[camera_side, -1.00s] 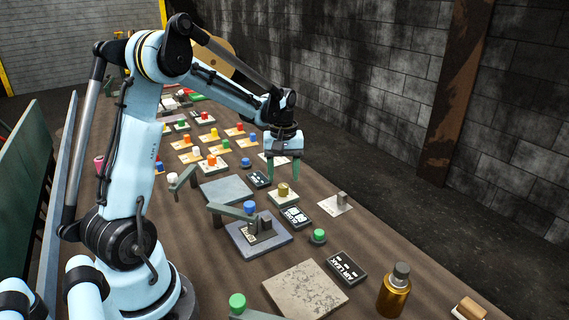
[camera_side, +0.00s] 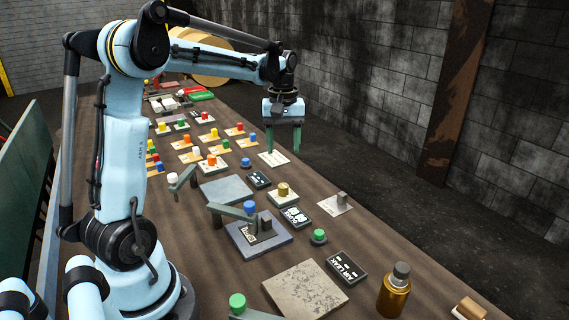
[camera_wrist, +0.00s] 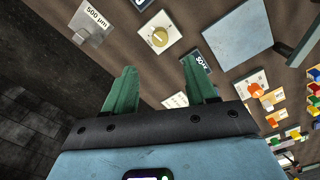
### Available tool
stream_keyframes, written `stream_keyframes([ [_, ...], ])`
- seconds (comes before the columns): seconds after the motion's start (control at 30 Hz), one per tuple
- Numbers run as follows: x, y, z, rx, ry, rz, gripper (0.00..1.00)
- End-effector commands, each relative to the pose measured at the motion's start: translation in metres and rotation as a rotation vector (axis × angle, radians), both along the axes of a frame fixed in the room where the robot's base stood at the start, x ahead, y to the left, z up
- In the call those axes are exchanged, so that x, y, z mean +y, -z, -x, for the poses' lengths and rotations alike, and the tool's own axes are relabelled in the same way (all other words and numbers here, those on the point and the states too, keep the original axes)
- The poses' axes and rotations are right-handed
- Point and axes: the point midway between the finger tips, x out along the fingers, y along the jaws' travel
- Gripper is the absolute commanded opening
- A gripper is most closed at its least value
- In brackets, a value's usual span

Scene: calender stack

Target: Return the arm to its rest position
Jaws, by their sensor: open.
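My gripper (camera_side: 284,138) is open and empty, with its two green fingers pointing down above the far right part of the brown table. In the wrist view my gripper (camera_wrist: 160,85) shows both green fingers apart with nothing between them. My light blue arm (camera_side: 235,62) reaches over the table from the left. In the side view, a white card (camera_side: 273,159) lies on the table just below the fingers. In the wrist view the same card (camera_wrist: 176,100) shows partly between the fingers.
A brass knob on a pale block (camera_side: 283,193), a "500 µm" plate (camera_wrist: 90,22), a grey square plate (camera_side: 226,189) and a dark labelled block (camera_side: 259,179) lie nearby. Several coloured pegs on cards fill the table's far part. An amber bottle (camera_side: 394,292) stands near the front.

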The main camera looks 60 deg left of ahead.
Motion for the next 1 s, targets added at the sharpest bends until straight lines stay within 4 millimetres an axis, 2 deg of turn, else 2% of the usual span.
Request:
stream_keyframes([
  [0.17, -0.020, -0.008, 0.004, -0.042, 0.084, -0.021, 0.57],
  [0.5, -0.101, -0.024, 0.035, -0.244, 0.476, -0.131, 0.57],
  [0.8, -0.160, -0.013, 0.073, -0.431, 0.820, -0.245, 0.57],
  [1.0, -0.183, 0.000, 0.090, -0.523, 0.979, -0.307, 0.57],
])
